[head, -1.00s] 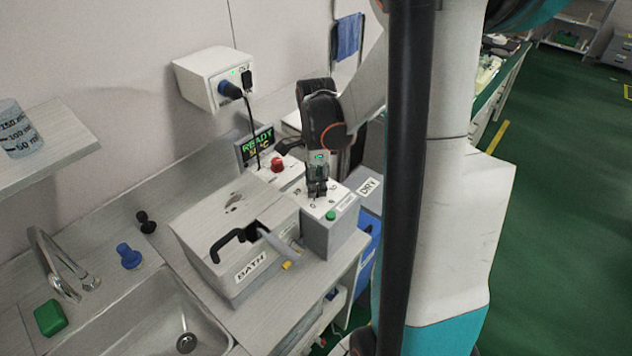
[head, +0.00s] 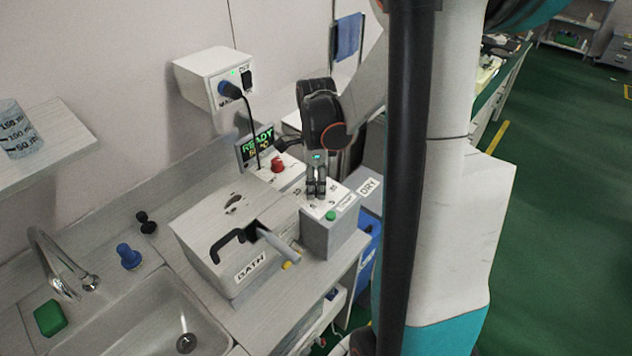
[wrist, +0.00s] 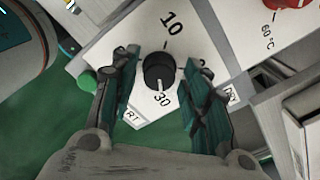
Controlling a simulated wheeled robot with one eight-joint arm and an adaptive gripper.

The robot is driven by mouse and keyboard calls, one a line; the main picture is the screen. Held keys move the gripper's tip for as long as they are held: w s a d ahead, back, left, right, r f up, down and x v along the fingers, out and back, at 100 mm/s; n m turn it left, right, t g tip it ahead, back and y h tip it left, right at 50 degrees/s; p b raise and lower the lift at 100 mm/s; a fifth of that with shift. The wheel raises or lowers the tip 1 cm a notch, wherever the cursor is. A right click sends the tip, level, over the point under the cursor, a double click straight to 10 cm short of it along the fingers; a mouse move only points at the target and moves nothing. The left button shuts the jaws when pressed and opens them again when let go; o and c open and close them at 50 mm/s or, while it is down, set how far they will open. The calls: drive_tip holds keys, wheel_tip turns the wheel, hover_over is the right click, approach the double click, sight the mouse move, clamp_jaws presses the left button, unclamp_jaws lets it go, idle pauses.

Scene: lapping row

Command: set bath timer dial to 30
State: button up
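The timer dial (wrist: 159,72) is a round black knob on a white panel. Its white pointer line is turned toward the printed 30 (wrist: 162,99) in the wrist view. A printed 10 (wrist: 171,23) lies on the opposite side, and another number is partly hidden by a finger. My gripper (wrist: 163,68) is open, with one finger on each side of the dial and a visible gap to it on both sides. In the head view my gripper (head: 316,186) is over the grey timer box (head: 322,237) and hides the dial.
The bath (head: 236,235) with its black lid handle stands left of the timer box. A green button (head: 331,215) sits on the box's near edge. A red knob (head: 277,164) and a READY display (head: 256,146) are behind. A sink (head: 170,320) is at the front left.

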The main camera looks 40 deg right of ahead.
sight(316, 184)
idle(0.3)
wheel_tip(316, 184, up, 12)
idle(0.6)
idle(0.3)
